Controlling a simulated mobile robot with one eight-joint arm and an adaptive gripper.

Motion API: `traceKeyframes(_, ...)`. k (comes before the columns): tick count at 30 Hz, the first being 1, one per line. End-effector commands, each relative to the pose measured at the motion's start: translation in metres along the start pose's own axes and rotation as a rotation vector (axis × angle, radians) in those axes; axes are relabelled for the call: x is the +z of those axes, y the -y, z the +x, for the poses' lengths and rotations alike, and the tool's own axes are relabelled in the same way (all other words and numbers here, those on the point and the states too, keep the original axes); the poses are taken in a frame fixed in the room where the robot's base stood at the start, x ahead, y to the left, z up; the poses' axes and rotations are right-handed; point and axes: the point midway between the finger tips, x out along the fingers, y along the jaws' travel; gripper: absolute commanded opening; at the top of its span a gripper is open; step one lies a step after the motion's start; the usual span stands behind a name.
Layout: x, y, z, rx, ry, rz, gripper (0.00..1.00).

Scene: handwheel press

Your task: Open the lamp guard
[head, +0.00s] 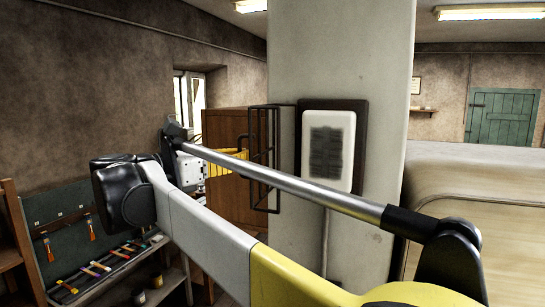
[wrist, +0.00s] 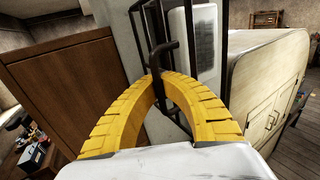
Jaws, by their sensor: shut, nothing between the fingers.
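The lamp guard (head: 264,160) is a black barred frame at the left of the lamp (head: 328,150) on the pale pillar. It stands out from the pillar, swung away from the lamp's white face and dark grille. My gripper (head: 241,160) is at the guard's left side. In the wrist view, its yellow fingers (wrist: 157,80) curve together and are shut, with nothing held. A dark bent handle (wrist: 161,53) rises right at the fingertips; I cannot tell whether they touch. The guard's bars (wrist: 144,28) show behind it, with the lamp (wrist: 194,42) to the right.
A brown wooden cabinet (wrist: 70,85) is close on the left in the wrist view. A cream rounded cabinet (wrist: 268,85) stands on the right. A tool rack (head: 75,225) is at the lower left of the head view.

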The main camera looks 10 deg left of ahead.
Motion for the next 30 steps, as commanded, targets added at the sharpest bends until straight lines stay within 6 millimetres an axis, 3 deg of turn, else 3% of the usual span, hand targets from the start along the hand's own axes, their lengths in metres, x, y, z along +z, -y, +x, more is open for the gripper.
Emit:
traceKeyframes(9, 0.001, -0.001, -0.003, 0.006, 0.002, 0.000, 0.00)
traceKeyframes(10, 0.001, -0.001, -0.003, 0.006, 0.002, 0.000, 0.03)
traceKeyframes(13, 0.001, -0.001, -0.003, 0.005, 0.002, 0.000, 0.30)
traceKeyframes(24, 0.001, -0.001, -0.004, 0.003, 0.001, 0.000, 0.30)
traceKeyframes(30, 0.000, -0.002, -0.034, 0.007, 0.001, 0.000, 0.30)
